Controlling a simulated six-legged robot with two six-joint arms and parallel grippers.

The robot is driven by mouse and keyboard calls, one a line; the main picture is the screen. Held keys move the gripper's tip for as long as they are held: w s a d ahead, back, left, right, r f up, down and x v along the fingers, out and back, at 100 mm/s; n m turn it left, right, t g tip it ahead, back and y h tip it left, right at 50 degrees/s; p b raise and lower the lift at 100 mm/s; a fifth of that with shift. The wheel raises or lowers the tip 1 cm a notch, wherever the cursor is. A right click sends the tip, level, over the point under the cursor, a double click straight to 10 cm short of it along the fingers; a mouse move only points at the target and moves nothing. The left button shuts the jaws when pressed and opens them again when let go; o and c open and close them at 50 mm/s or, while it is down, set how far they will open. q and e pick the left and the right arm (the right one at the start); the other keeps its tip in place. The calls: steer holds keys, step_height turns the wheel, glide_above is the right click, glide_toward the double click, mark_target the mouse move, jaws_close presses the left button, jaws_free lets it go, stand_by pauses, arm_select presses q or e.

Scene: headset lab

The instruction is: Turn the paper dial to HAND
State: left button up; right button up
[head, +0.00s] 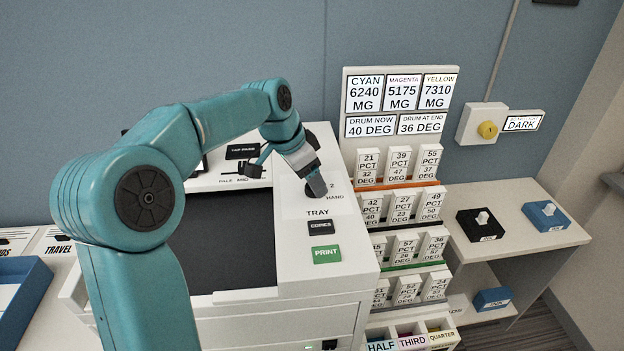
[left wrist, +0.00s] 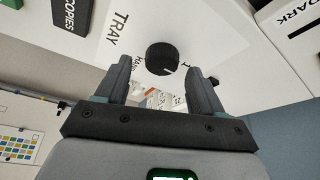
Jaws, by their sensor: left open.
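The paper dial (left wrist: 161,58) is a round black knob on the white printer panel in the left wrist view. The words TRAY and HAND and another partly hidden mark are printed around it. I cannot make out where its pointer is turned. My left gripper (left wrist: 158,76) is open, with one finger on each side of the dial; contact is not clear. In the head view my left gripper (head: 312,178) is over the panel by the TRAY, 2 and HAND labels, and it mostly hides the dial. My right gripper is in neither view.
A black COPIES button (head: 322,227) and a green PRINT button (head: 326,254) lie in front of the dial. A rack of white cartridges (head: 403,202) stands to the right. A yellow knob (head: 488,130) is on the wall. A small dark lever (head: 258,160) stands left of the gripper.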

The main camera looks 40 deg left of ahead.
arm_select(q)
steer(key=shift+x, duration=0.8)
steer(key=shift+w+f, duration=0.1)
steer(key=shift+w, duration=0.05)
steer(key=shift+a, duration=0.1)
steer(key=shift+c, duration=1.2)
steer(key=c, duration=0.8)
